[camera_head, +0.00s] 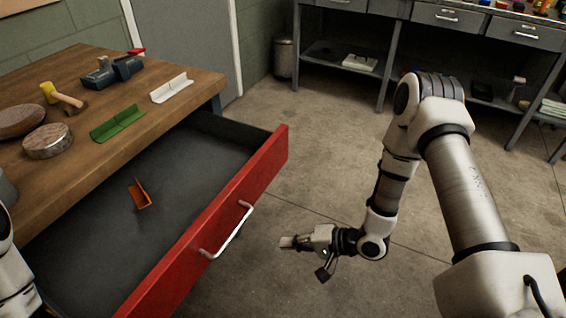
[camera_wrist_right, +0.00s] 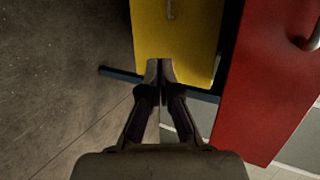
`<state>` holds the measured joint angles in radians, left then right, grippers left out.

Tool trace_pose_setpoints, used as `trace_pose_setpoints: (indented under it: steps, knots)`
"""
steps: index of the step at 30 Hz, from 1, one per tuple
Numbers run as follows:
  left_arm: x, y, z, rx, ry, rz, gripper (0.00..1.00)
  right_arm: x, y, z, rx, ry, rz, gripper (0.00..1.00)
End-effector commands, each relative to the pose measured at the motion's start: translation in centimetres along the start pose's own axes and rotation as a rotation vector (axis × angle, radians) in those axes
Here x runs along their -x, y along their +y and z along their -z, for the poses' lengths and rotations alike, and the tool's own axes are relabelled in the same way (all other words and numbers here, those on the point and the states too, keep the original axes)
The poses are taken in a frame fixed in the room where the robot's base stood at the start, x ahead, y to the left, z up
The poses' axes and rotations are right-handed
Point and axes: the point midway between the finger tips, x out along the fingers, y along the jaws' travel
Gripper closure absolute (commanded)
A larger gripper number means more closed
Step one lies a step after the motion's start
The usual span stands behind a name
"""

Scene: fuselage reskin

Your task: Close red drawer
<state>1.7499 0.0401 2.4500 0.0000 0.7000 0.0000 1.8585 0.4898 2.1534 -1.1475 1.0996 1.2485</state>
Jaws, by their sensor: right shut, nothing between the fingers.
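The red drawer (camera_head: 160,285) is pulled out from under the wooden workbench (camera_head: 75,165). Its red front, with a silver bar handle (camera_head: 228,232), faces my right arm. An orange angled bracket (camera_head: 140,194) lies inside on the dark drawer floor. My right gripper (camera_head: 284,242) is shut and empty, to the right of the handle and apart from it. In the right wrist view its closed fingertips (camera_wrist_right: 159,66) show in front of a yellow panel (camera_wrist_right: 178,35), with the red front (camera_wrist_right: 268,85) to the right. My left gripper is out of view; only part of my left arm shows.
On the bench lie a green bracket (camera_head: 117,124), a white bracket (camera_head: 171,88), a mallet (camera_head: 63,97), a blue vise (camera_head: 112,71) and round blocks. The floor (camera_head: 320,150) right of the drawer is clear. A second bench with drawers (camera_head: 448,18) stands at the back.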

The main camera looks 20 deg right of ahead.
Motion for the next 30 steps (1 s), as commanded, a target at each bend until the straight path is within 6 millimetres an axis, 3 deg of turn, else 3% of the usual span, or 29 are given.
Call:
trace_pose_setpoints:
  steps: [1, 3, 7, 11, 17, 30]
  knots:
    - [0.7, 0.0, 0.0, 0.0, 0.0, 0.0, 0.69, 2.3, -3.0, 3.0, -0.016, 0.024, 0.133, 1.0]
    - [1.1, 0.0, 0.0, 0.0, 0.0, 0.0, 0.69, 5.6, -5.5, 6.0, -0.006, 0.046, 0.272, 1.0]
    - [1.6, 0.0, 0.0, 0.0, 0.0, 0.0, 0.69, 10.4, -7.5, 9.8, 0.023, 0.133, 0.409, 1.0]
    - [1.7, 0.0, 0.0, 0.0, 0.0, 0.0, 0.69, 12.2, -8.2, 11.3, 0.022, 0.188, 0.454, 1.0]
    - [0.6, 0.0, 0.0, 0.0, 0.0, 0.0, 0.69, 10.3, -8.8, 11.7, 0.025, 0.187, 0.455, 1.0]
    - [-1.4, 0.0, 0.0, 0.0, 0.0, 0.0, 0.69, 2.1, -13.0, 13.3, 0.028, 0.187, 0.453, 1.0]
